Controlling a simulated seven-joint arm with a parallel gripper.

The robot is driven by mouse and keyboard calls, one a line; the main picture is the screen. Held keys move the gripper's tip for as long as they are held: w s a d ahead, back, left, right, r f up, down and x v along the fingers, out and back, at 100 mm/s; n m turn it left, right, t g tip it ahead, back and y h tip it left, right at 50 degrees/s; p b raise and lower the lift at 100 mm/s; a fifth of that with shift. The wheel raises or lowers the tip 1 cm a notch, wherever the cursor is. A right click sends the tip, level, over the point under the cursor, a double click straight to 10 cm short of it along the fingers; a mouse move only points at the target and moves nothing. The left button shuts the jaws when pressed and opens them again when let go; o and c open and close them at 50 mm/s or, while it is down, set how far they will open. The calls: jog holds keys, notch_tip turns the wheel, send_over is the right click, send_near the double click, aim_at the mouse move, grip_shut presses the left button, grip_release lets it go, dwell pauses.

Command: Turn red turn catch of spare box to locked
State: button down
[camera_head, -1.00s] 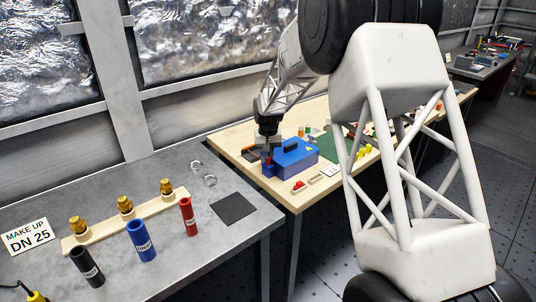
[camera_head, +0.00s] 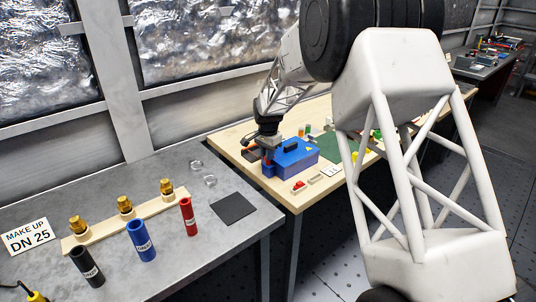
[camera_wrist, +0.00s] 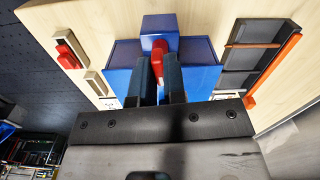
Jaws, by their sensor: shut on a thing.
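The spare box is a blue box (camera_head: 292,155) with a dark handle on its lid, standing on the wooden bench. In the wrist view the box (camera_wrist: 206,82) fills the middle, with a blue block at its far side. The red turn catch (camera_wrist: 159,50) shows at the ends of my fingers, partly hidden by them. My gripper (camera_wrist: 160,62) is shut on the red catch, its two dark fingers on either side of it. In the head view my gripper (camera_head: 268,155) is at the left end of the box. The catch's exact angle cannot be told.
A red switch-like part (camera_wrist: 67,55) on a pale plate lies left of the box in the wrist view. A dark tray (camera_wrist: 252,60) with an orange edge lies to the right. Small red parts (camera_head: 298,185) lie at the bench's front edge.

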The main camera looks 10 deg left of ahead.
jog(key=shift+m, duration=0.6)
jog(key=c, duration=1.2)
grip_release()
jog(key=shift+r, duration=0.1)
jog(key=shift+r, duration=3.8)
